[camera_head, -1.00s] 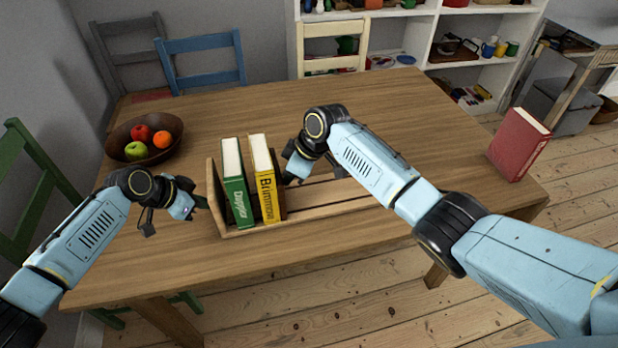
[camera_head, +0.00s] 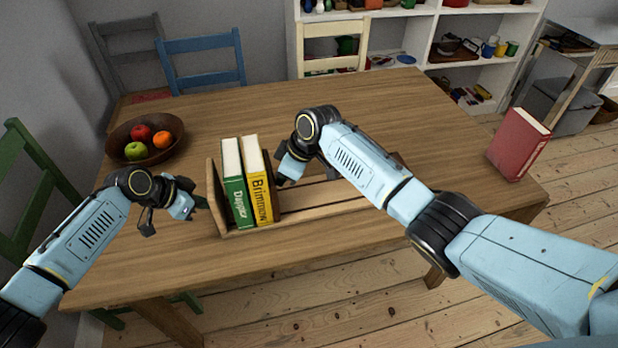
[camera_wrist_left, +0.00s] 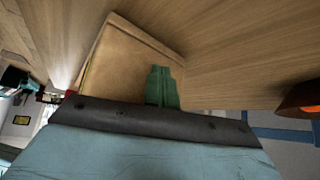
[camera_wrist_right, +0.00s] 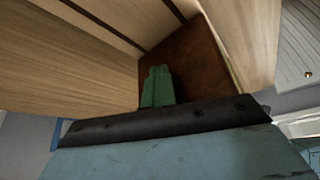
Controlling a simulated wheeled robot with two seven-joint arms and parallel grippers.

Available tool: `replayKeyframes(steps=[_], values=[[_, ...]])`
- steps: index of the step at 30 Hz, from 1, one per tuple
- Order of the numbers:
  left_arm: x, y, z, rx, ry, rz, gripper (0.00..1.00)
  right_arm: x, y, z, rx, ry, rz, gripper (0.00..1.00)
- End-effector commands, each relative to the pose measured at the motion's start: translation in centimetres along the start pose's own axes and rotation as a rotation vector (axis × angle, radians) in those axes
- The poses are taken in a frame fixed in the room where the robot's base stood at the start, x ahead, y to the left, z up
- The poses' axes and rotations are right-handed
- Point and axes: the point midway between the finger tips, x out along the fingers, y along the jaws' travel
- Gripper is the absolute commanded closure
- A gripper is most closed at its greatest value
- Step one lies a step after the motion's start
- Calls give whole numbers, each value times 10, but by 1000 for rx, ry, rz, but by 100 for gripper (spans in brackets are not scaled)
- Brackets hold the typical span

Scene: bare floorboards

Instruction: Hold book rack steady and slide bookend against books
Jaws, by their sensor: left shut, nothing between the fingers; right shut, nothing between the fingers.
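The wooden book rack (camera_head: 330,209) lies on the table; its left end panel also shows in the left wrist view (camera_wrist_left: 125,62). A green book (camera_head: 236,188) and a yellow book (camera_head: 258,190) stand side by side at its left end. The dark brown bookend (camera_head: 276,204) is just right of the yellow book, mostly hidden by my right arm; its face fills the middle of the right wrist view (camera_wrist_right: 195,60). My left gripper (camera_head: 202,203) is shut at the outer side of the left end panel. My right gripper (camera_head: 280,180) is shut and empty at the bookend's right face.
A bowl (camera_head: 120,150) of fruit stands at the table's back left. A red book (camera_head: 519,145) stands at the table's right edge. The table's back middle is clear. Chairs and a white shelf (camera_head: 425,40) are behind the table.

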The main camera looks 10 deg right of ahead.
Motion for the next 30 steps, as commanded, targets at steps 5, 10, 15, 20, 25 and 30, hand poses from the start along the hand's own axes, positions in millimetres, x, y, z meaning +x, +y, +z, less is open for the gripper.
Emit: replayKeyframes(steps=[5, 10, 15, 20, 25, 30], values=[[0, 1, -2, 1, 3, 2, 100, 3, -6, -8, -4, 6, -6, 100], [0, 1, -2, 1, 3, 2, 100, 5, -9, -12, -4, 7, -6, 100], [0, 1, -2, 1, 3, 2, 100, 7, -12, -16, -4, 7, -6, 100], [0, 1, -2, 1, 3, 2, 100, 8, -14, -20, -4, 7, -6, 100], [0, 1, -2, 1, 3, 2, 100, 10, -16, -23, -4, 8, -6, 100], [0, 1, -2, 1, 4, 2, 100, 10, -16, -23, -4, 8, -6, 100]])
